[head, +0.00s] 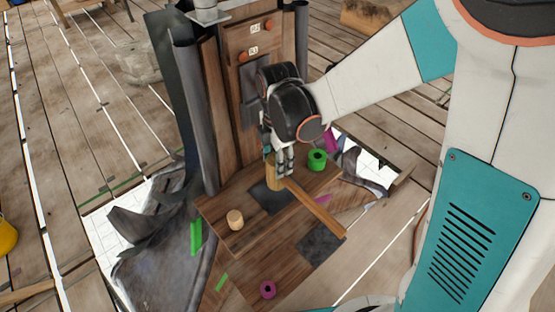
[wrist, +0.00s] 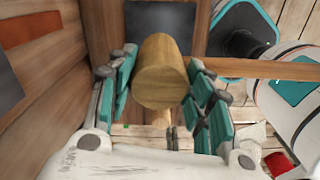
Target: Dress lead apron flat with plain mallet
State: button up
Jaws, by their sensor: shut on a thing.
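My gripper (head: 283,158) points down beside the wooden spire, with its fingers closed around the pale wooden head (head: 271,173) of a mallet. The mallet's handle (head: 318,209) slants to the lower right. In the wrist view the round mallet head (wrist: 163,75) sits between the teal finger pads, and the handle (wrist: 262,68) runs off to the right. A dark grey flat patch (head: 266,199) lies on the boards below the mallet, a second (head: 320,246) nearer the front, and a third (head: 253,88) is on the upright face. I cannot tell which is the lead apron.
A small wooden cylinder (head: 235,219), a green ring (head: 317,159) and a magenta ring (head: 268,290) sit on the boards. Crumpled grey sheeting (head: 165,256) lies at left. Grey rolls stand against the spire. Gaps show between the surrounding deck planks.

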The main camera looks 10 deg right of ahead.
dwell(0.3)
notch_tip(320, 180, down, 4)
jog(key=b, duration=0.3)
jog(key=shift+f+b, duration=0.15)
jog(key=shift+b, duration=0.15)
jog(key=shift+c, duration=1.1)
jog(key=shift+r+p, duration=1.65)
jog(key=shift+r, duration=0.6)
